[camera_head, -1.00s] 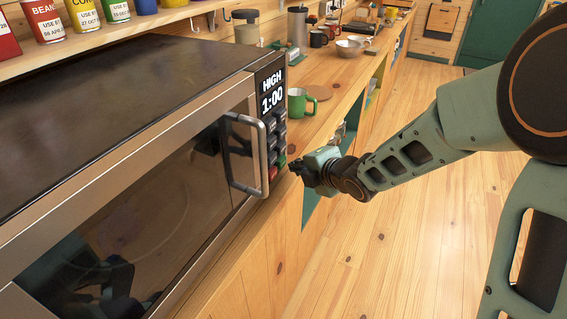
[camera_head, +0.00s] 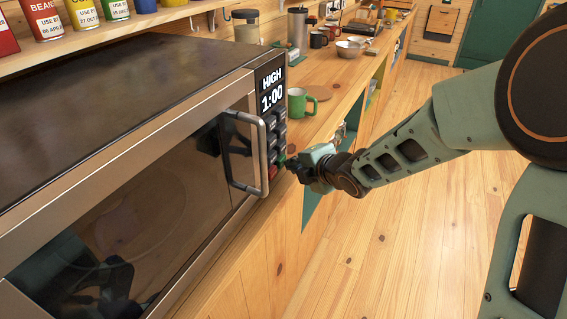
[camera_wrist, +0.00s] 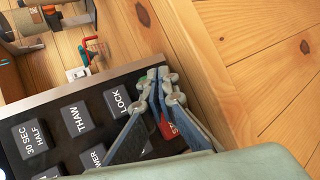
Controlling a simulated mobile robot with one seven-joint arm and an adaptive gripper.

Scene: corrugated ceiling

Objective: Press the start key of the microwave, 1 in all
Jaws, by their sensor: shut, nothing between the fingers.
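The microwave (camera_head: 150,130) stands on the wooden counter at the left, its door closed and its display (camera_head: 271,88) reading HIGH 1:00. Dark keys run down its panel, with a green key (camera_head: 281,160) and a red key (camera_head: 273,171) at the bottom. My gripper (camera_head: 290,164) is shut and empty, its tips close beside the green key; contact cannot be told. In the wrist view, the shut fingers (camera_wrist: 160,76) lie over the panel next to the LOCK key (camera_wrist: 117,101).
The door handle (camera_head: 262,160) sticks out just left of the keys. A green mug (camera_head: 298,103) stands on the counter behind the panel. Several cups and a bowl (camera_head: 350,48) are farther back. The floor at right is clear.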

